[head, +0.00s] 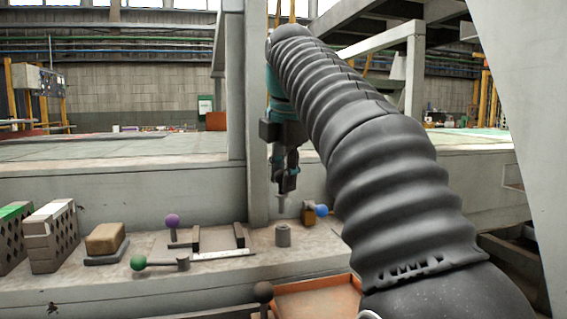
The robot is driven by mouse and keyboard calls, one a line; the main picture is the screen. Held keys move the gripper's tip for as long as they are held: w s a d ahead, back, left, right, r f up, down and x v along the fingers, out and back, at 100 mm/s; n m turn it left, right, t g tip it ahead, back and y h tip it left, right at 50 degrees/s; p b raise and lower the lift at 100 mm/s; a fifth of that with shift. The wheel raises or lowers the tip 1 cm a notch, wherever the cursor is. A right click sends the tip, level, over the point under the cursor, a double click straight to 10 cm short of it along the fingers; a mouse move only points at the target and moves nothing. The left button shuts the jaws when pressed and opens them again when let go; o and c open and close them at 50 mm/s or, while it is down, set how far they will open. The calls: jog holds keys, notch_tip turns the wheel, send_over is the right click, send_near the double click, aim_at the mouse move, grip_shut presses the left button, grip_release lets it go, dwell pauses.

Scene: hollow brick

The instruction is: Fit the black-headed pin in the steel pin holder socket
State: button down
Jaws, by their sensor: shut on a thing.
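My gripper (286,184) is shut on a pin (281,204) and points down above the ledge. The pin's grey shaft hangs upright below the fingers. Its head is hidden between the dark fingers, so I cannot make out its colour. A short grey steel cylinder, the pin holder socket (283,238), stands on the ledge. In the picture it is almost directly below the pin tip, with a small gap between them. I cannot judge the depth offset from this single view.
A purple ball (172,221), a green ball (138,262) and a blue ball (322,210) on fittings stand around the socket. A dark ball (263,292) is in front, beside an orange tray (318,298). Hollow bricks (50,238) and a tan block (105,239) are at left.

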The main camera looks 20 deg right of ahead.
aim_at(285, 195)
jog(key=shift+f, duration=0.6)
jog(key=shift+d+f, duration=0.1)
jog(key=shift+f, duration=0.3)
jog(key=shift+f+b, duration=1.55)
jog(key=shift+f, duration=0.4)
dwell(1.0)
jog(key=c, duration=0.8)
grip_release()
jog(key=shift+v, duration=3.7)
